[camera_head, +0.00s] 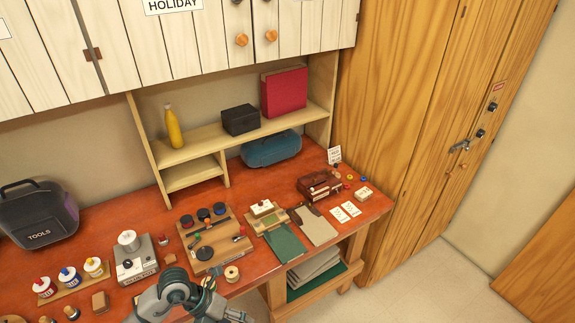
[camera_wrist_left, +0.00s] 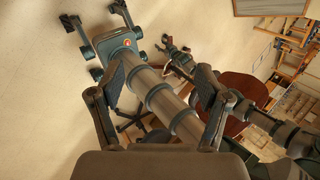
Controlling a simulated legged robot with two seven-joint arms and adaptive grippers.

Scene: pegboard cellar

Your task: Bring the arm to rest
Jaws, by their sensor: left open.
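My left gripper (camera_wrist_left: 160,85) is open in the left wrist view, its two dark fingers spread wide. I see nothing held between them. Behind the gap are grey cylindrical parts of my own body, above a pale floor. In the head view, grey-green arm links of mine (camera_head: 178,294) show at the bottom edge, in front of the red-brown workbench (camera_head: 100,248). No fingertips show clearly there, and I cannot tell which arm these links belong to. I cannot make out a right gripper.
A wooden tool board (camera_head: 215,240), a grey device (camera_head: 136,262) and a row of small pots (camera_head: 70,277) stand on the bench near my arm links. A tool case (camera_head: 38,214) is at the left. Open floor lies right of the bench (camera_head: 405,285).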

